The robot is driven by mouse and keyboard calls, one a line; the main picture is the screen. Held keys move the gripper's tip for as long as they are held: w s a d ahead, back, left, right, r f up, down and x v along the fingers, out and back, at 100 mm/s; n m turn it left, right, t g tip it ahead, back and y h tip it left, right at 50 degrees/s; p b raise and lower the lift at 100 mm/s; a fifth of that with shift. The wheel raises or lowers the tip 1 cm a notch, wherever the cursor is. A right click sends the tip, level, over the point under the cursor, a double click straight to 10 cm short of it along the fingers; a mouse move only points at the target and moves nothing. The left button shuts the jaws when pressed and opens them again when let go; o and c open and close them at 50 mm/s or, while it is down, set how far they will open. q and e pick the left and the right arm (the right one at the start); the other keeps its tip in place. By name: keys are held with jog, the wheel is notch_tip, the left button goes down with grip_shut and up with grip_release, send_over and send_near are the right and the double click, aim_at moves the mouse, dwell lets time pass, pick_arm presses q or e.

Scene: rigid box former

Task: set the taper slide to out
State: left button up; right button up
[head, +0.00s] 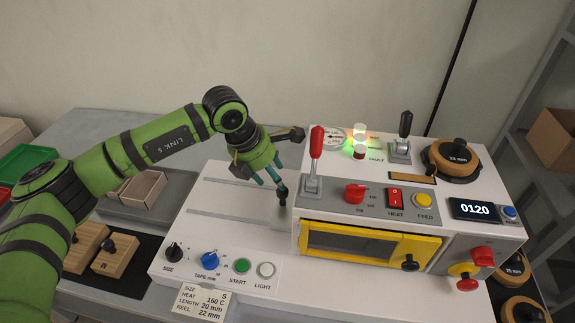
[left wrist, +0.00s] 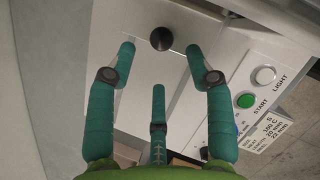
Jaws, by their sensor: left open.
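A small black knob (head: 283,198) stands on the white machine top, left of the raised block. No label for it is readable, so I cannot confirm that it is the taper slide. In the left wrist view the knob (left wrist: 161,39) lies between and slightly beyond two teal fingertips. My left gripper (head: 270,183) points down right beside the knob in the head view. It also shows in the left wrist view (left wrist: 160,50), with its teal fingers spread and nothing held. Whether a finger touches the knob cannot be told. My right gripper is out of view.
The red-handled lever (head: 316,143) stands close right of my gripper. Beyond are a lit signal stack (head: 360,142) and a black-handled lever (head: 403,125). A blue dial (head: 209,260) and green START button (head: 242,265) sit at the front. The white top left of my gripper is mostly clear.

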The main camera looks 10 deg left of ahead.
pick_arm(q)
jog(key=p+x, duration=0.1)
jog(key=x, duration=0.1)
jog(key=shift+s+d+f, duration=0.1)
jog(key=shift+d+f, duration=0.15)
jog(key=shift+f, duration=0.05)
jog(key=p+x, duration=0.1)
jog(key=x, duration=0.2)
jog(key=shift+f, duration=0.15)
jog(key=shift+w+f, duration=0.25)
jog(key=shift+f, duration=0.1)
grip_shut()
jog(key=shift+r, duration=0.1)
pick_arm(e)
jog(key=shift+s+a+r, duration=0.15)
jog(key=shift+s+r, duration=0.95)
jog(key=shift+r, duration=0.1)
